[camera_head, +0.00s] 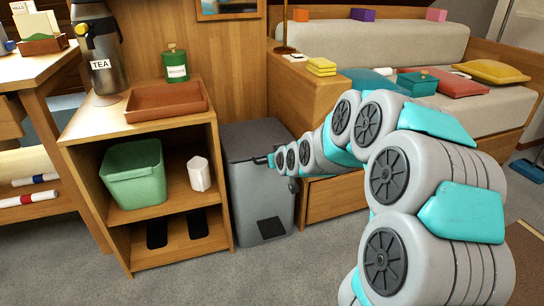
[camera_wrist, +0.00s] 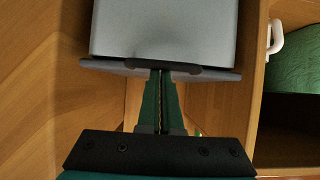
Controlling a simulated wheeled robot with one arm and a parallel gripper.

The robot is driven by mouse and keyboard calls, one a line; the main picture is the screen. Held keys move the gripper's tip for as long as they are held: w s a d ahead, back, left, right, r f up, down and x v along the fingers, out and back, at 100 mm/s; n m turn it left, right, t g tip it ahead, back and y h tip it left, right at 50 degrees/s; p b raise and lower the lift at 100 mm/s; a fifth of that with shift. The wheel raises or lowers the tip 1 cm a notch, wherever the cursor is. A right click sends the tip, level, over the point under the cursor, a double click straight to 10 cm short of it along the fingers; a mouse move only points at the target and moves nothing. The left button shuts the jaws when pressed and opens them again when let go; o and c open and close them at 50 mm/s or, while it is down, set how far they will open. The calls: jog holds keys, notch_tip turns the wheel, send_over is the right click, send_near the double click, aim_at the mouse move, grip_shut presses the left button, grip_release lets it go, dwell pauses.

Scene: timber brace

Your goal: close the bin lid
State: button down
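The grey bin (camera_head: 262,190) stands on the floor between the wooden shelf unit and the sofa. Its dark grey lid (camera_head: 250,136) lies across the top and looks level or nearly so; whether a small gap is left I cannot tell. My gripper (camera_head: 260,160) is at the upper front of the bin, just below the lid's edge. In the wrist view the bin body (camera_wrist: 165,28) fills the top and the lid's edge (camera_wrist: 105,66) runs across it. My green fingers (camera_wrist: 161,78) are together, tips at a dark lip on that edge; contact is unclear.
The shelf unit (camera_head: 146,131) stands close on the bin's left, holding a green tub (camera_head: 134,175) and a white cup (camera_head: 198,174). A wooden tray (camera_head: 166,103) and a tea urn (camera_head: 98,50) are on top. The sofa base (camera_head: 335,198) is close on the right. Carpet in front is clear.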

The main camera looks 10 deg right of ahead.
jog(key=s+a+r+g+p, duration=0.1)
jog(key=s+r+g+p, duration=0.2)
jog(key=s, duration=1.3)
jog(key=s+a+r+g+p, duration=0.1)
jog(key=s+r+g+p, duration=0.3)
jog(key=s, duration=1.3)
jog(key=s+a+r+m+g+h+p, duration=0.1)
jog(key=s+r+g+p, duration=0.3)
jog(key=s, duration=1.3)
jog(key=g+p, duration=0.1)
jog(key=g, duration=0.1)
jog(key=shift+s+r+g+p, duration=0.15)
jog(key=shift+s+g+p, duration=0.1)
jog(key=shift+g+p, duration=0.15)
